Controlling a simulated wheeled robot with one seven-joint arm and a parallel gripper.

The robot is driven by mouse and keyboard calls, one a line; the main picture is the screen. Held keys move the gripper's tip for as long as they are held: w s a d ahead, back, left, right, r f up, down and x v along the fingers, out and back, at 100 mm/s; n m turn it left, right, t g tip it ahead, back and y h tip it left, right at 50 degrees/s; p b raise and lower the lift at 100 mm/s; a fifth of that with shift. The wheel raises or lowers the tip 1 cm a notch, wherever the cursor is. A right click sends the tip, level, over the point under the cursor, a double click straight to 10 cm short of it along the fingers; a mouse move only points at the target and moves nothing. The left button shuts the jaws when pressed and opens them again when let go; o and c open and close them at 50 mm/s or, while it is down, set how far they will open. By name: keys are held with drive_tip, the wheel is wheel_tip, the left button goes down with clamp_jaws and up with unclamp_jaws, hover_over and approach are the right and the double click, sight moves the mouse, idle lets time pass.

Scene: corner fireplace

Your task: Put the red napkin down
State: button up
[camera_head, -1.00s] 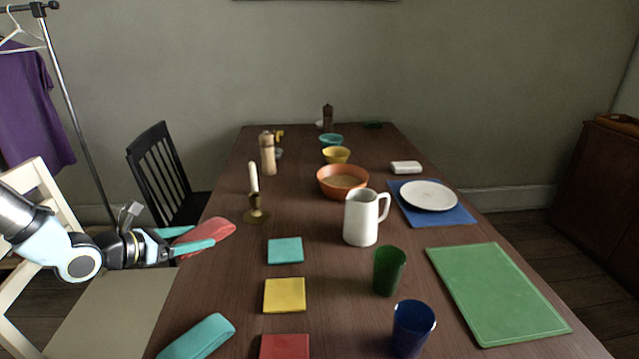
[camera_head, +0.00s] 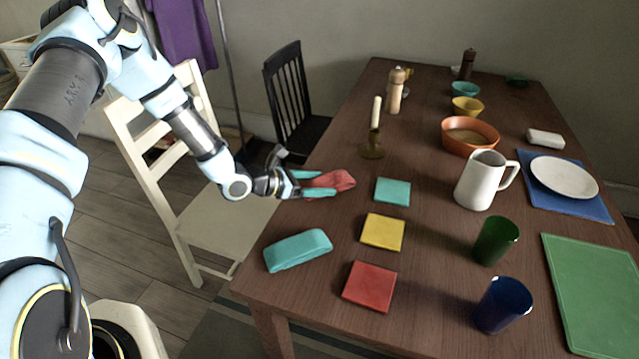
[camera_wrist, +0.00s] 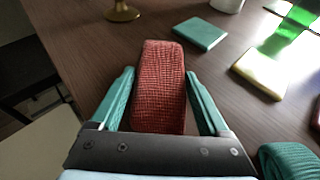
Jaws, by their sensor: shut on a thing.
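The red napkin (camera_head: 334,181) is a folded cloth between the teal fingers of my gripper (camera_head: 316,186), at the left edge of the dark table (camera_head: 420,240). In the wrist view, the napkin (camera_wrist: 160,85) points away from my gripper (camera_wrist: 160,100), between its two fingers. My gripper is shut on it. The napkin is over or on the tabletop near the edge; I cannot tell whether it touches the wood.
Near the napkin are a teal folded cloth (camera_head: 297,249), a brass candlestick (camera_head: 373,140), and teal (camera_head: 392,191), yellow (camera_head: 382,231) and red (camera_head: 369,286) square coasters. A white pitcher (camera_head: 481,180) stands further right. A cream chair (camera_head: 215,215) is below my arm. Bare wood surrounds the napkin.

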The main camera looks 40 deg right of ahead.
drive_tip(key=shift+f, duration=0.45)
drive_tip(key=shift+f, duration=0.1)
drive_tip(key=o, duration=1.2)
drive_tip(key=b+v, duration=0.2)
drive_tip(key=v, duration=1)
drive_tip(key=shift+b, duration=0.35)
drive_tip(key=a+r+m+t+y, duration=0.1)
drive_tip(key=a+r+m+y, duration=0.3)
drive_tip(key=a, duration=0.8)
drive_tip(key=a+r+m+t+y, duration=0.2)
drive_tip(key=a+r+m+y, duration=0.2)
drive_tip(key=a, duration=0.8)
drive_tip(key=a+r+m+t+y, duration=0.1)
drive_tip(key=a+r+m+y, duration=0.4)
drive_tip(key=a, duration=0.7)
wheel_tip(320, 180, up, 2)
drive_tip(key=shift+w+a+r+m, duration=0.1)
drive_tip(key=shift+m, duration=1.8)
